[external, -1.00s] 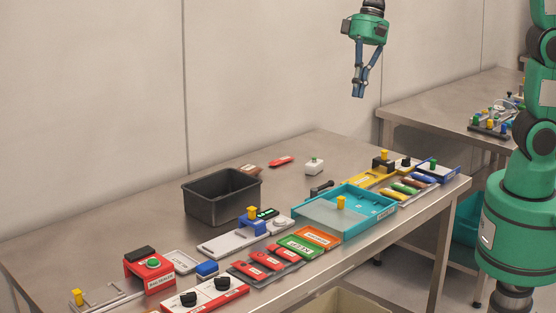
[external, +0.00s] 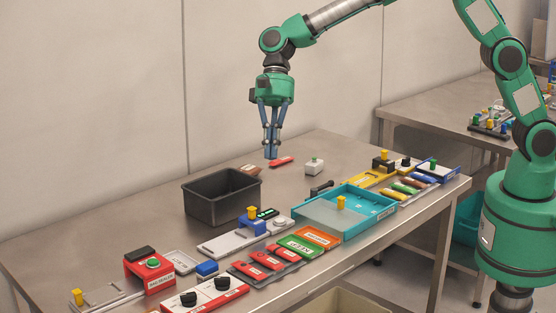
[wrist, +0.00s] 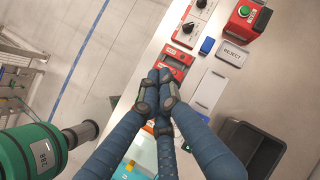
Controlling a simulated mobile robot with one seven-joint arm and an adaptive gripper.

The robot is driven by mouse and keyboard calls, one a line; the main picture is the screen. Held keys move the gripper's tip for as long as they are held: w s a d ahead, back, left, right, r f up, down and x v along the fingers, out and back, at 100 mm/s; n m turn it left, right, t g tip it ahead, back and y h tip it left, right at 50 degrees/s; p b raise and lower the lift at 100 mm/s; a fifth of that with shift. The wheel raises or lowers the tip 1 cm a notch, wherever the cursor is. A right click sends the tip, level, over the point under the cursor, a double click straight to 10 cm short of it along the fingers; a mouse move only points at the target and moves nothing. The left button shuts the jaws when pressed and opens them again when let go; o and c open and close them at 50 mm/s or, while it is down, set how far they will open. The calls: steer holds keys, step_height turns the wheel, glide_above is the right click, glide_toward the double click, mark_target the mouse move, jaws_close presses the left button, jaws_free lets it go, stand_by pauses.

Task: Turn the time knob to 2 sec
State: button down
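A red-edged panel (external: 207,298) with a white top bears two black knobs at the front edge of the table. One knob (external: 188,299) is on the left and the other (external: 222,283) on the right. The panel also shows at the top of the wrist view, with one knob (wrist: 188,28) whole and the other (wrist: 202,4) near the frame edge. The labels are too small to read, so I cannot tell which is the time knob or its setting. My gripper (external: 271,152) points down, high above the table and away from the panel. Its fingertips (wrist: 160,75) are together and hold nothing.
A red box with a green button (external: 152,264) stands left of the panel. A dark bin (external: 221,197) stands behind. Red parts on a grey tray (external: 265,263), a blue-topped fixture (external: 252,225) and a turquoise tray (external: 345,213) lie to the right.

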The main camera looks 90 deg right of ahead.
mark_target(224, 279)
steer(key=w+a+f+m+y, duration=0.1)
steer(key=w+f+m, duration=0.1)
steer(key=w+f, duration=0.3)
steer(key=w+a+f+m+y, duration=0.1)
steer(key=w+f, duration=0.5)
steer(key=f, duration=0.7)
steer(key=shift+w+a+f+m+g, duration=0.25)
steer(key=shift+a+m, duration=0.35)
steer(key=shift+m, duration=0.3)
steer(key=b+x, duration=0.1)
steer(key=x, duration=0.8)
steer(key=shift+a+f+b, duration=0.15)
steer(key=shift+a+b, duration=0.15)
steer(key=shift+b, duration=0.1)
steer(key=a, duration=0.3)
steer(key=shift+a+b, duration=0.35)
steer(key=shift+a, duration=0.3)
